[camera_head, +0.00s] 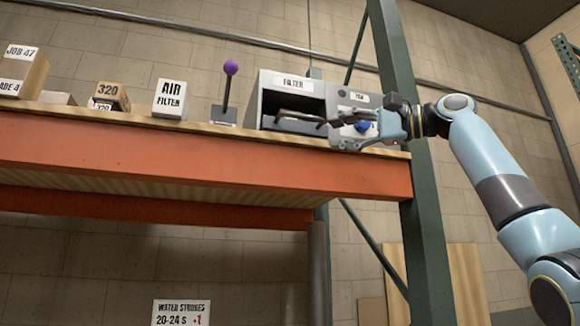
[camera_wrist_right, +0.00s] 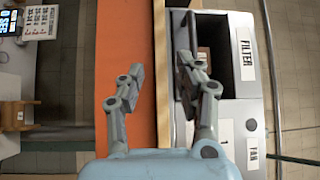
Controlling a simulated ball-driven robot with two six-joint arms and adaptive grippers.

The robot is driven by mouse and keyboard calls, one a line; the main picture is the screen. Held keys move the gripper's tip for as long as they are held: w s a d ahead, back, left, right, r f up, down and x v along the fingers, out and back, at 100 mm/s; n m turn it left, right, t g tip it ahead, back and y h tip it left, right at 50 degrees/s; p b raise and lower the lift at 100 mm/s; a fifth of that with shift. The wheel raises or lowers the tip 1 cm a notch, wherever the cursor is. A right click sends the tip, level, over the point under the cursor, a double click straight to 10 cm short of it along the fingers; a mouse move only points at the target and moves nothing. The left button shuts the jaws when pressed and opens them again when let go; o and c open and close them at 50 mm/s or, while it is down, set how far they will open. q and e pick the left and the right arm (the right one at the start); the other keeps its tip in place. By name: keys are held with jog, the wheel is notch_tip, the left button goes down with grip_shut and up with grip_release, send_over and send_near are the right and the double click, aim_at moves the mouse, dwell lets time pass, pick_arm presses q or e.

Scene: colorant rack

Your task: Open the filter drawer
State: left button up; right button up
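The grey filter unit (camera_head: 340,88) stands on the shelf, with a FILTER label (camera_head: 294,83) above a dark, low opening (camera_head: 270,122). In the right wrist view the FILTER label (camera_wrist_right: 242,54) shows sideways beside the dark opening (camera_wrist_right: 180,125). My right gripper (camera_head: 318,121) reaches across the front of the unit from the right. In the right wrist view its fingers (camera_wrist_right: 160,70) are spread apart with nothing held between them. One finger overlaps the opening and the other the orange beam. Whether a finger touches the drawer cannot be told. My left gripper is not in view.
The shelf has an orange beam (camera_head: 200,165). A lever with a purple knob (camera_head: 230,68) stands left of the unit, then an AIR FILTER box (camera_head: 170,100) and 320 boxes (camera_head: 111,97). A green post (camera_head: 398,60) rises at the right. A FAN label (camera_wrist_right: 252,149) is on the unit.

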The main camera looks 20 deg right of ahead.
send_near(303, 117)
jog(key=shift+n, duration=0.3)
jog(key=p+x, duration=0.5)
jog(key=x, duration=0.5)
jog(key=shift+w+a+r, duration=0.1)
jog(key=shift+w+a, duration=0.15)
jog(key=shift+w, duration=0.05)
jog(key=shift+s, duration=0.1)
grip_shut()
